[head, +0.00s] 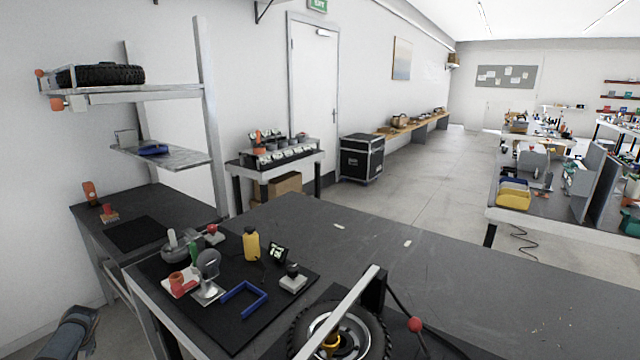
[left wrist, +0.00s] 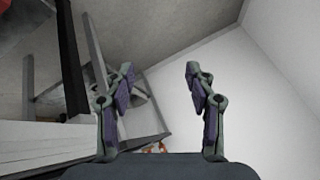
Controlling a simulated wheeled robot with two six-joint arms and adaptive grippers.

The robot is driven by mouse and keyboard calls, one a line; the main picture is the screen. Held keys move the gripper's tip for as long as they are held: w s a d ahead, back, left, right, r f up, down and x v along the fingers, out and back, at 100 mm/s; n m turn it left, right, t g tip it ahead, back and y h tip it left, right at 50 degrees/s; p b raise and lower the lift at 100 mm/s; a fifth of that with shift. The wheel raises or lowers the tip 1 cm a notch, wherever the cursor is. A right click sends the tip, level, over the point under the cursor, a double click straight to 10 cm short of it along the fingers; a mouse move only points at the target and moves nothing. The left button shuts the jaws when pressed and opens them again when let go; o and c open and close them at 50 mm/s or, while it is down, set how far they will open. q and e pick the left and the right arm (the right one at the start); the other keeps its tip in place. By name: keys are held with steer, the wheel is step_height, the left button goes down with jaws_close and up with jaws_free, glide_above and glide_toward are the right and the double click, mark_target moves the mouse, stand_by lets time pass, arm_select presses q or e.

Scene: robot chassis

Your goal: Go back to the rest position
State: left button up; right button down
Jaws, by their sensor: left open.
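My left gripper (left wrist: 160,75) is open and empty in the left wrist view, with its two fingers apart against a bare wall and floor. In the head view a blue-grey part of my left arm (head: 72,332) shows at the lower left, below and apart from the workbench; its fingertips are not visible there. My right gripper is not in view.
The dark workbench (head: 450,275) carries a wheel (head: 378,335), a blue U-shaped part (head: 236,308), a yellow bottle (head: 251,244) and small devices on a black mat (head: 215,328). A shelf rack (head: 205,110) with a tyre (head: 100,75) stands left. Open floor lies beyond the bench.

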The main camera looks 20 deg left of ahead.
arm_select(q)
steer(key=s+a+f+m+t+y, duration=0.1)
steer(key=s+f+m+t, duration=0.1)
steer(key=s+f+m, duration=0.45)
steer(key=s+a+f+m+t+y, duration=0.1)
steer(key=s+f+m, duration=0.3)
steer(key=s+m, duration=0.5)
steer(key=s+d+f+n+h, duration=0.2)
steer(key=s+d+f, duration=0.3)
steer(key=d+f, duration=0.7)
steer(key=s+d+f+n+g+h, duration=0.1)
steer(key=s+d+f, duration=0.1)
steer(key=d+f, duration=0.5)
steer(key=s+d+f+n+h, duration=0.1)
steer(key=d+f+h, duration=0.15)
steer(key=d, duration=0.75)
steer(key=s+d+f+h+p, duration=0.1)
steer(key=d+f, duration=0.1)
steer(key=d, duration=1.1)
steer(key=s+d+f+h+p, duration=0.1)
steer(key=d+f+h+p, duration=0.1)
steer(key=d, duration=1.2)
steer(key=shift+f+n+g, duration=0.25)
steer(key=shift+n+g, duration=0.05)
steer(key=shift+n, duration=0.15)
